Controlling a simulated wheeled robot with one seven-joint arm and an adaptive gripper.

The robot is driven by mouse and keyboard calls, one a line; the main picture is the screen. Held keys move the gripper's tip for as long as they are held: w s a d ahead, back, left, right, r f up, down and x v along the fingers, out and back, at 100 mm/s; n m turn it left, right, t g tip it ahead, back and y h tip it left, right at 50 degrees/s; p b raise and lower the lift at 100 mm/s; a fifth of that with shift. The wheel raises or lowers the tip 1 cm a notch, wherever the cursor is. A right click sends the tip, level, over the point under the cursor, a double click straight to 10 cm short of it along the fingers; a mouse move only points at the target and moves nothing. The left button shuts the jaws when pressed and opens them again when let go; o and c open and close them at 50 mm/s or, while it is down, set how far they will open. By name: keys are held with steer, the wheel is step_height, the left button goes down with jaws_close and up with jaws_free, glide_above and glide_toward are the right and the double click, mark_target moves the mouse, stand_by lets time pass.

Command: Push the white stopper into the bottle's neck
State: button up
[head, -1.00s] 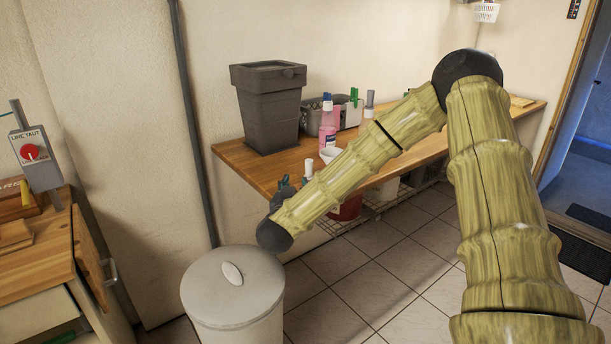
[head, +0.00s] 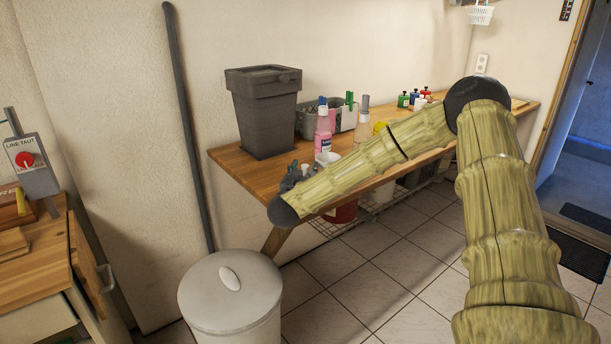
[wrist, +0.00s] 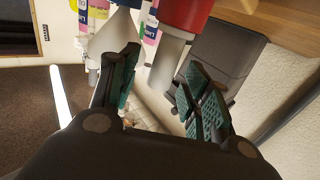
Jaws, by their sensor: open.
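My gripper (head: 294,177) is open over the near end of the wooden workbench in the head view. In the wrist view, which is upside down, the teal-padded fingers of my gripper (wrist: 160,78) stand apart. A pale cylinder, which looks like the white stopper (wrist: 168,64), shows in the gap between them, apart from the right pads. It sits upright on a red body, seemingly the bottle (wrist: 187,10). How deep it is in the neck, and any finger contact, I cannot tell. My arm hides the bottle in the head view.
A white conical thing (wrist: 108,38) is close by the left finger. A dark planter-like bin (head: 265,115), a pink bottle (head: 323,132) and a grey basket (head: 307,122) stand behind on the workbench (head: 228,160). A lidded bin (head: 232,300) stands on the floor in front.

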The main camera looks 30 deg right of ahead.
steer(key=shift+x, duration=0.85)
steer(key=c, duration=1)
steer(key=shift+r, duration=0.1)
steer(key=shift+r, duration=0.85)
steer(key=shift+r+b, duration=0.4)
steer(key=shift+r, duration=0.5)
steer(key=b+v, duration=0.1)
steer(key=v, duration=0.4)
steer(key=r+v, duration=0.1)
steer(key=v, duration=0.4)
steer(key=b+v, duration=0.1)
steer(key=v, duration=0.5)
steer(key=shift+r+b, duration=0.25)
steer(key=shift+b, duration=0.05)
